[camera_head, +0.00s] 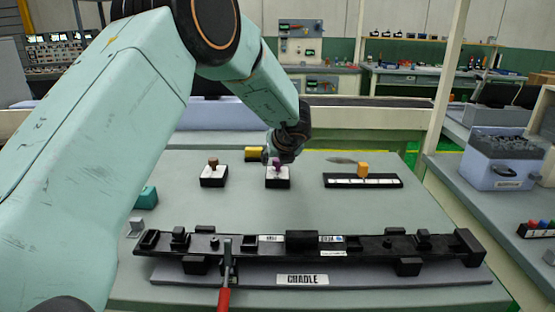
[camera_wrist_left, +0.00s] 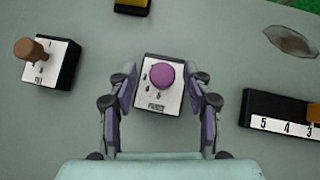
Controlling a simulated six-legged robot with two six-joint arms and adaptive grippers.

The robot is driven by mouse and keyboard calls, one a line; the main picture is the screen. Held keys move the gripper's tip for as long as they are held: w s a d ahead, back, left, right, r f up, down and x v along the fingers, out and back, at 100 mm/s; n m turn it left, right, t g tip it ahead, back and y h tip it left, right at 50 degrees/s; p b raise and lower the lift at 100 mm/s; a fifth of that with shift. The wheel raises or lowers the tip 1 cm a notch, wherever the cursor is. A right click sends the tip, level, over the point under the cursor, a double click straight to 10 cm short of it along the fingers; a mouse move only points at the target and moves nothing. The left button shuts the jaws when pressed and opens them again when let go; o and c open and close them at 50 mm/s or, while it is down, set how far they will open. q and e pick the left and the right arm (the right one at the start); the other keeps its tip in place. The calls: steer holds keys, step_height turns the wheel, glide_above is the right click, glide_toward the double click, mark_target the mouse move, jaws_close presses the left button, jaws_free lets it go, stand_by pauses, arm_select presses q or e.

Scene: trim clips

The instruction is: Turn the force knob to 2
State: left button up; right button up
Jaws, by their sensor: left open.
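The force knob (camera_wrist_left: 162,75) is a round purple knob on a white-faced black box. The box's label (camera_wrist_left: 155,107) reads like "FORCE", but the dial numbers are too small to read surely. In the wrist view my left gripper (camera_wrist_left: 163,90) is open, one finger on each side of the box, with gaps to the knob. In the head view the purple knob (camera_head: 277,163) sits just below the gripper (camera_head: 283,155), which partly covers it. My right gripper is not in view.
A box with a brown knob (camera_head: 213,162) stands to the left. A numbered slider strip with an orange handle (camera_head: 362,170) lies to the right. A yellow block (camera_head: 254,154) is behind. The black cradle bar (camera_head: 300,243) and a red-handled tool (camera_head: 224,298) lie in front.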

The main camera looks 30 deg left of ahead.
arm_select(q)
steer(key=shift+a, duration=0.1)
steer(key=shift+d+r, duration=0.1)
steer(key=shift+d, duration=0.2)
steer(key=shift+w, duration=0.15)
steer(key=shift+c, duration=0.4)
steer(key=shift+a, duration=0.2)
steer(key=c, duration=0.5)
steer(key=shift+d, duration=0.15)
steer(key=c, duration=0.4)
jaws_close()
